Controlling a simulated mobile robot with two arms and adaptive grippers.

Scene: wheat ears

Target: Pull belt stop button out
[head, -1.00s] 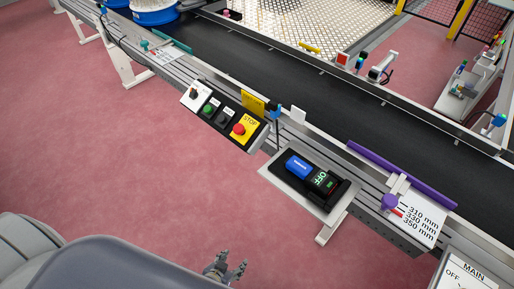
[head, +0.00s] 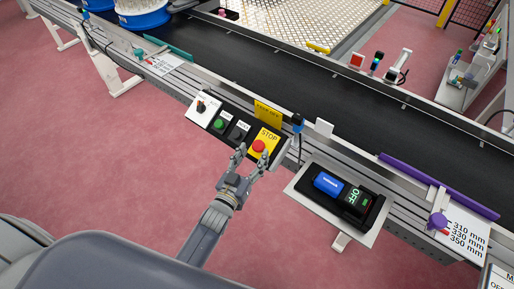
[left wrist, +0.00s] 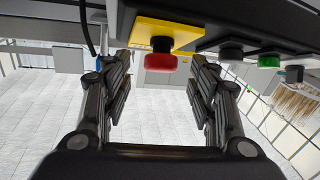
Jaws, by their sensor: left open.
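The red belt stop button (head: 259,146) sits on a yellow STOP plate (head: 268,136) at the right end of the control box on the conveyor's near side. My left gripper (head: 250,161) is open right in front of the button in the head view. In the left wrist view the red button (left wrist: 161,62) shows between and beyond the two open fingers (left wrist: 160,85), below its yellow plate (left wrist: 165,30). I see no finger contact with the button. My right gripper is not in view.
A green button (head: 219,124), a black button (head: 239,132) and a selector switch (head: 201,107) share the box. A blue-and-black device reading OFF (head: 343,195) stands on a tray to the right. A purple rail (head: 438,185) lies along the black belt (head: 300,97).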

